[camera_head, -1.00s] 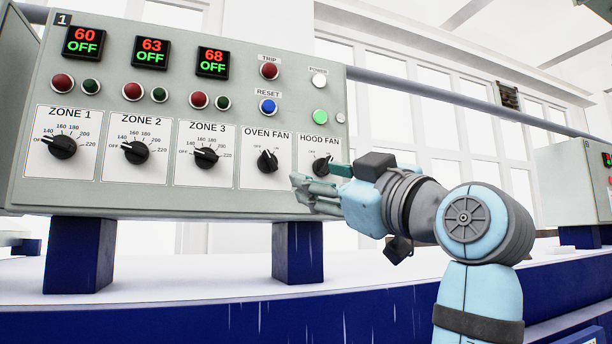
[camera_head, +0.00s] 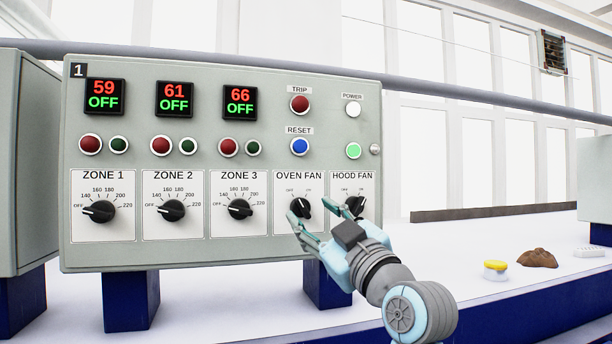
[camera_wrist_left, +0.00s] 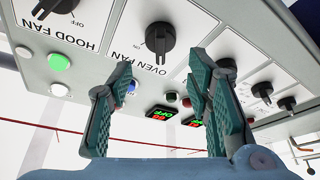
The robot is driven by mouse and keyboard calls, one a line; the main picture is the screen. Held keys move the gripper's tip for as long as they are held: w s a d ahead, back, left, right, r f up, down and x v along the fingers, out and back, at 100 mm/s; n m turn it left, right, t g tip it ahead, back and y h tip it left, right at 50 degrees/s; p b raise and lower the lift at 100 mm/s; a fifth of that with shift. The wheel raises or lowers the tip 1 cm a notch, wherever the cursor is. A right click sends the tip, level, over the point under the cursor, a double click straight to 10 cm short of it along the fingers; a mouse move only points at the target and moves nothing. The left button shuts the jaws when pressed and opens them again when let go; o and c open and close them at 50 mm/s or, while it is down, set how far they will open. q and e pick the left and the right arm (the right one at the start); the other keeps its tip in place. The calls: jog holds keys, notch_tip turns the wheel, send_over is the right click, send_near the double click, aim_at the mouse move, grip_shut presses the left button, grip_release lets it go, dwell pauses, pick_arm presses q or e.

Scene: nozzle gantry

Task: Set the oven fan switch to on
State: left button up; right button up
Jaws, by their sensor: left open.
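The oven fan switch (camera_head: 301,207) is a black rotary knob on the grey control panel (camera_head: 225,262), under the label OVEN FAN. Its bar looks tilted to the upper left, toward OFF. In the left wrist view the same knob (camera_wrist_left: 160,41) shows upside down, beyond the fingers and between them. My left gripper (camera_head: 326,214) is open and empty in front of the oven fan and hood fan plates. Its fingers show spread in the left wrist view (camera_wrist_left: 155,105). I cannot tell whether a fingertip touches the knob. My right gripper is not in view.
The hood fan knob (camera_head: 354,206) is close to the right, partly behind a finger. The zone 3 knob (camera_head: 240,209) is to the left. Reset (camera_head: 300,147) and trip (camera_head: 299,104) buttons are above. A yellow-topped button (camera_head: 496,267) and a brown lump (camera_head: 538,258) lie on the white counter.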

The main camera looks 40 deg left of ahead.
aim_at(304, 208)
pick_arm(q)
jog(key=x, duration=0.3)
jog(key=f+x, duration=0.1)
jog(key=shift+w+a+r+p, duration=0.1)
jog(key=shift+w+a+p, duration=0.25)
jog(key=shift+w, duration=0.05)
jog(key=shift+s+d+r, duration=0.1)
jog(key=shift+s+d, duration=0.05)
jog(key=shift+d, duration=0.1)
jog(key=shift+c, duration=0.9)
jog(key=c, duration=0.9)
jog(key=shift+s, duration=0.1)
